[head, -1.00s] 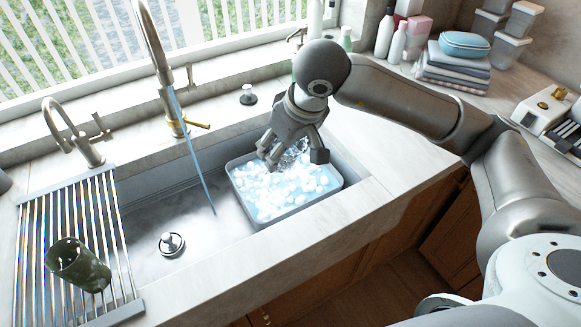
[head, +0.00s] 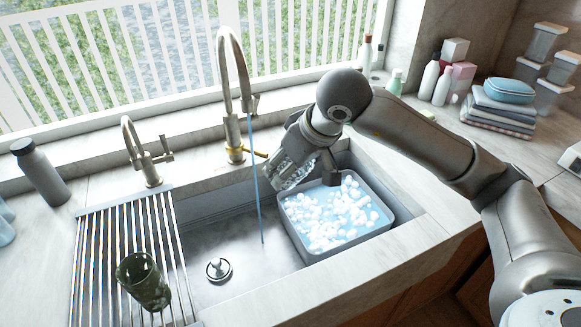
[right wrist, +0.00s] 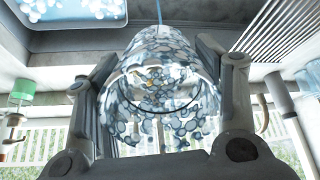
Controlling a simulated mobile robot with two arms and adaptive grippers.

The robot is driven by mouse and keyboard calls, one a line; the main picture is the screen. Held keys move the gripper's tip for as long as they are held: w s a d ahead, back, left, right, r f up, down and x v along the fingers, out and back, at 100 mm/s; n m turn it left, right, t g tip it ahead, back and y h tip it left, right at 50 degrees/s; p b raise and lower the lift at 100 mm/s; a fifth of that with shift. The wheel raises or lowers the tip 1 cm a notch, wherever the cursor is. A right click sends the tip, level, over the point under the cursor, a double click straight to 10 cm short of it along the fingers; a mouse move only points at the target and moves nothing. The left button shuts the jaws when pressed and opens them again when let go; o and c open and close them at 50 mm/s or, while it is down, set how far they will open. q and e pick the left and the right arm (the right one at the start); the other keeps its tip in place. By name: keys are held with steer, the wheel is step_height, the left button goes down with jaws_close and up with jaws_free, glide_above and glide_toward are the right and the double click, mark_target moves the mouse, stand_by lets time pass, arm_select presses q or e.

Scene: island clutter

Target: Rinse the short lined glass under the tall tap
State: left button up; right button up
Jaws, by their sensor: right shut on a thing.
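My right gripper (head: 308,175) is shut on a clear glass (head: 290,173), patched with white foam. It holds the glass above the sink, just beyond the tub's back left edge. In the right wrist view the glass (right wrist: 160,85) lies between both fingers, its round opening towards the camera; I cannot make out lines on it under the foam. The tall tap (head: 231,100) is running. Its thin blue stream (head: 257,190) falls into the sink a little left of the glass, apart from it in the head view. My left gripper is not in view.
A grey tub (head: 345,248) of foamy water stands in the sink's right part. A dark green glass (head: 143,281) sits on the slatted rack (head: 95,260) at left. A shorter tap (head: 137,150) stands behind the rack. The sink's left floor is clear apart from the drain plug (head: 218,269).

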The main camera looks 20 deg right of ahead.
steer(key=shift+w+a, duration=0.15)
steer(key=shift+w, duration=0.2)
steer(key=shift+w+a, duration=0.15)
steer(key=shift+w, duration=0.2)
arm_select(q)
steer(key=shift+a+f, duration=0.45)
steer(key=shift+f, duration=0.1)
arm_select(e)
steer(key=w+a, duration=0.2)
steer(key=w, duration=0.6)
steer(key=shift+a, duration=0.35)
arm_select(q)
steer(key=shift+b, duration=0.35)
arm_select(e)
steer(key=shift+a, duration=0.1)
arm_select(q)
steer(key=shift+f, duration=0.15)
arm_select(e)
steer(key=shift+a, duration=0.5)
steer(key=shift+d, duration=0.15)
arm_select(q)
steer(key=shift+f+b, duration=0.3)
steer(key=shift+b, duration=0.1)
arm_select(e)
steer(key=shift+d, duration=1.1)
